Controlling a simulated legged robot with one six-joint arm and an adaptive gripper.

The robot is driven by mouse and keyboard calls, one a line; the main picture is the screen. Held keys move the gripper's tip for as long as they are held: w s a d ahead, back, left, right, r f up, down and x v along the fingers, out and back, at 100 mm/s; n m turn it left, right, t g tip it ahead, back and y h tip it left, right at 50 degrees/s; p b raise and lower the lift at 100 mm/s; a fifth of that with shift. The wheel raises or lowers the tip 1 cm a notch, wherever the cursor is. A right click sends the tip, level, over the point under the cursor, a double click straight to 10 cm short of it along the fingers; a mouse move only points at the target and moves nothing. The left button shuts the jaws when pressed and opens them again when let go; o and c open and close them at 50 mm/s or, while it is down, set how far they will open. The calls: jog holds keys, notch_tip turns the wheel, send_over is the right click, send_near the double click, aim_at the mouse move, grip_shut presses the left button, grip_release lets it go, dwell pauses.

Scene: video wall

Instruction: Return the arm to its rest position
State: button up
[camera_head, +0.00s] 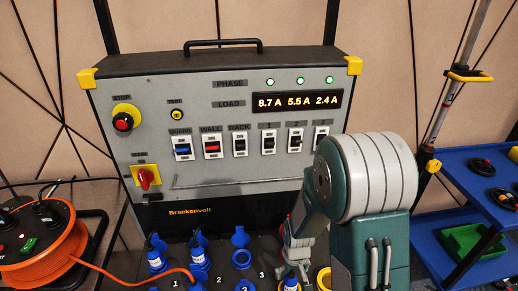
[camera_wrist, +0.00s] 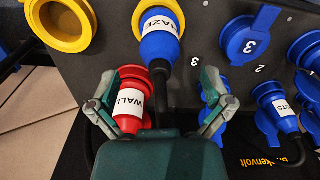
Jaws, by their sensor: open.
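My arm (camera_head: 365,185) is green and white and reaches in from the right in the head view, in front of the power box's right side. My gripper (camera_head: 298,262) points down over the socket panel there. In the wrist view my gripper (camera_wrist: 157,105) has its two fingers spread wide apart. A red plug labelled WALL (camera_wrist: 130,103) lies between the fingers in that view, nearer the left one, and no finger visibly grips it. A blue plug with a white label (camera_wrist: 160,45) is just beyond. Whether the fingers touch anything is unclear.
The grey power box (camera_head: 220,155) has switches and a load display (camera_head: 297,102). Blue plugs (camera_head: 155,258) and open-lidded sockets (camera_head: 241,257) crowd the panel below. An orange cable reel (camera_head: 45,250) is at left, a blue trolley (camera_head: 465,165) at right. A yellow socket (camera_wrist: 62,22) shows too.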

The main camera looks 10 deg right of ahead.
notch_tip(320, 180, up, 19)
jog(key=s+t, duration=0.3)
jog(key=s+r+m+t, duration=0.1)
jog(key=s+r+t, duration=0.1)
jog(key=s+r, duration=0.9)
jog(key=shift+r+m+t, duration=0.3)
jog(key=shift+r+m, duration=0.1)
jog(key=shift+r, duration=0.05)
dwell(0.5)
